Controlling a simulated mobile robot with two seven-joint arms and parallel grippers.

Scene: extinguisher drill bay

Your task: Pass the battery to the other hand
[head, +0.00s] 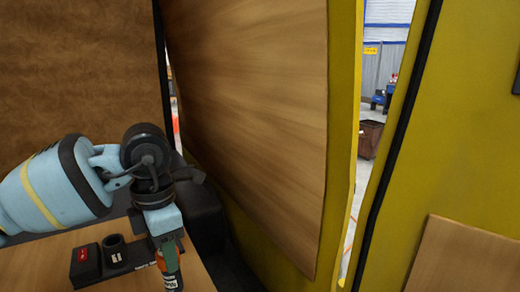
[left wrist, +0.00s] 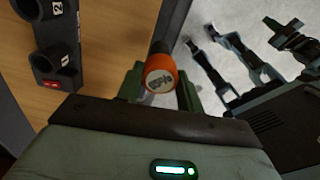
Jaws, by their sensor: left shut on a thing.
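My left gripper (head: 170,262) points down over the right part of the wooden tabletop in the head view. It is shut on the battery (head: 173,282), a small orange and dark cylinder with a printed label. In the left wrist view, the battery's round orange end (left wrist: 160,73) with a pale printed face sits between the two green fingers of the left gripper (left wrist: 160,92). My right gripper cannot be made out in either view.
A black holder (head: 138,253) with a round socket and a red-marked block lies on the wooden table (head: 50,257). In the left wrist view, the holder's sockets are numbered (left wrist: 58,57). A yellow-framed wooden panel (head: 260,110) stands right of the gripper. Grey floor shows past the table edge.

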